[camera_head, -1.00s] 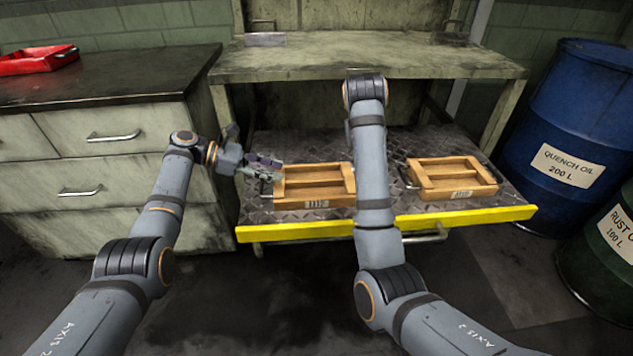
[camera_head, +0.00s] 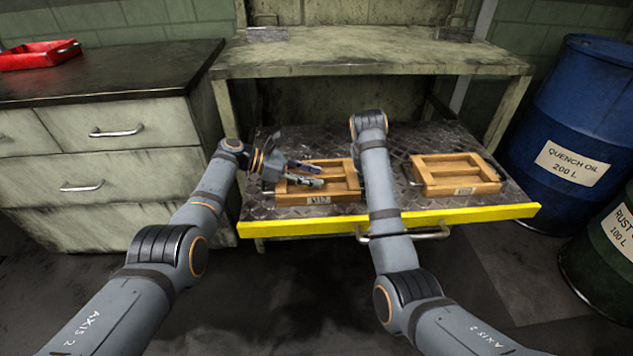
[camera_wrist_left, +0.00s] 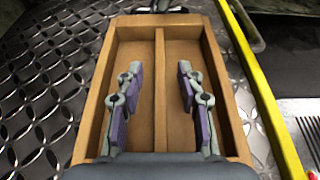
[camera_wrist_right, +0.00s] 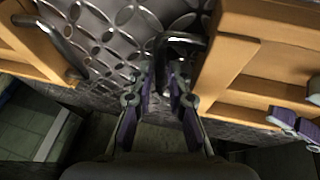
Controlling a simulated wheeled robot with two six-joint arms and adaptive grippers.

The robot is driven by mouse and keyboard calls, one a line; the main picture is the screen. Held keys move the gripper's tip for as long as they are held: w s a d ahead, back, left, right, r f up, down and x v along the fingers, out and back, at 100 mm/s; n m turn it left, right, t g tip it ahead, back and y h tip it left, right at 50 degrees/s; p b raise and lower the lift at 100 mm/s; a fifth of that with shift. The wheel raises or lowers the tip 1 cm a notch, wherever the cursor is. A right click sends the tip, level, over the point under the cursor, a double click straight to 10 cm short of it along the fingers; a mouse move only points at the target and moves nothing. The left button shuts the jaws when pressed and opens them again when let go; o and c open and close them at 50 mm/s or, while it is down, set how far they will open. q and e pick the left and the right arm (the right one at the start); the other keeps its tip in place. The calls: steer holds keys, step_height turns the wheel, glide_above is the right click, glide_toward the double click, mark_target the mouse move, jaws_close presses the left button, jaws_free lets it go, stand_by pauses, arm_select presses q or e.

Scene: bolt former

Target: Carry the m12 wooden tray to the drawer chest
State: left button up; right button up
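Two wooden trays lie on the metal plate shelf. The left tray (camera_head: 290,199) has a small front label that seems to end in 12, too small to read surely. My left gripper (camera_head: 322,175) is open above this tray. In the left wrist view its fingers (camera_wrist_left: 158,70) are apart over the tray's two empty compartments (camera_wrist_left: 180,120). My right gripper is hidden behind its arm in the head view. In the right wrist view its fingers (camera_wrist_right: 161,75) are apart, close to a dark handle (camera_wrist_right: 185,40) on the left tray's side (camera_wrist_right: 225,65); contact is unclear.
The right tray (camera_head: 455,188) lies beyond my right arm. The drawer chest (camera_head: 120,165) stands left; a red tray (camera_head: 38,56) occupies its far left top, with the rest clear. A yellow edge (camera_head: 390,220) fronts the shelf. Blue (camera_head: 570,130) and green (camera_head: 610,245) drums stand right.

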arm_select(q)
steer(key=c, duration=0.4)
arm_select(e)
jaws_close()
arm_select(q)
jaws_close()
arm_select(e)
steer(key=shift+r, duration=0.1)
